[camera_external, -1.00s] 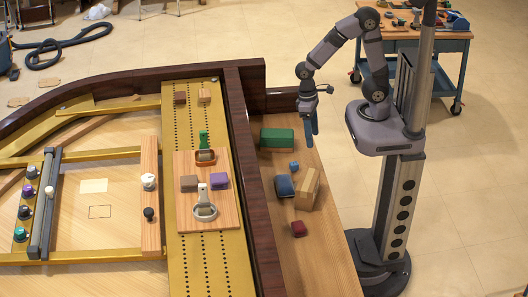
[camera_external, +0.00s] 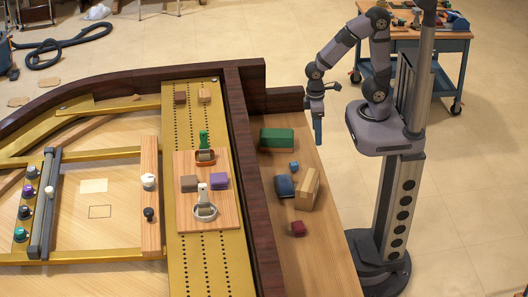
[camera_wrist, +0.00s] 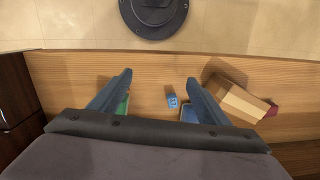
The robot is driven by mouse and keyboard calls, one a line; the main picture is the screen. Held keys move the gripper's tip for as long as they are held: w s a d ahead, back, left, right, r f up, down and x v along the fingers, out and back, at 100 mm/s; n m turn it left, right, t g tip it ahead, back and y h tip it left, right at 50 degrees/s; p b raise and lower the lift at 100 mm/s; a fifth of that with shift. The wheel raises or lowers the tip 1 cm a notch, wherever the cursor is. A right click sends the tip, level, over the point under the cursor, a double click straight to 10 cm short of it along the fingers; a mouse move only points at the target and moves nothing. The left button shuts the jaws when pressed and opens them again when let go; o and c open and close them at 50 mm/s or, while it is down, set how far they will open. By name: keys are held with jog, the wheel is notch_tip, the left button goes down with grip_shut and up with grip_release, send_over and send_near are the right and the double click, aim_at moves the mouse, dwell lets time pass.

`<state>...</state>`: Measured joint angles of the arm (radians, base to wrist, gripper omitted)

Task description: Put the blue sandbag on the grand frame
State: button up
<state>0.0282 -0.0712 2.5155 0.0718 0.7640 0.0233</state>
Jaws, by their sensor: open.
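The blue sandbag (camera_external: 284,186) looks like a dark blue block lying on the wooden side shelf, against the left of a tan wooden block. In the wrist view the blue sandbag (camera_wrist: 189,114) is partly hidden behind the right finger. The gold grand frame (camera_external: 180,245) lies to the left, beyond a dark wooden rim. My gripper (camera_external: 318,135) hangs fingers-down above the far right part of the shelf, up and right of the sandbag in the picture. In the wrist view my gripper (camera_wrist: 158,78) is open, with nothing between its fingers.
A green block (camera_external: 277,139), a small blue cube (camera_external: 293,166), the tan block (camera_external: 307,189) and a dark red block (camera_external: 298,228) share the shelf. The dark rim (camera_external: 250,170) stands between shelf and frame. A wooden board (camera_external: 190,215) with tools and blocks lies on the frame.

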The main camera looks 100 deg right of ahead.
jog(key=w+a+f+m+g+y, duration=0.2)
jog(key=a+m+y, duration=0.1)
jog(key=a+m, duration=0.15)
jog(key=m+t+y+b, duration=0.2)
jog(key=m+t+y, duration=0.1)
jog(key=m+y, duration=0.8)
send_over(284, 176)
jog(key=d, duration=0.4)
jog(key=f+m+h, duration=0.1)
jog(key=shift+d+f+p, duration=0.2)
jog(key=shift+f+p, duration=0.1)
jog(key=shift+f, duration=3.4)
jog(key=shift+p+x, duration=0.45)
jog(key=shift+x, duration=2.1)
jog(key=c, duration=1.6)
jog(key=shift+o, duration=0.2)
jog(key=shift+r, duration=0.15)
jog(key=shift+r, duration=4.9)
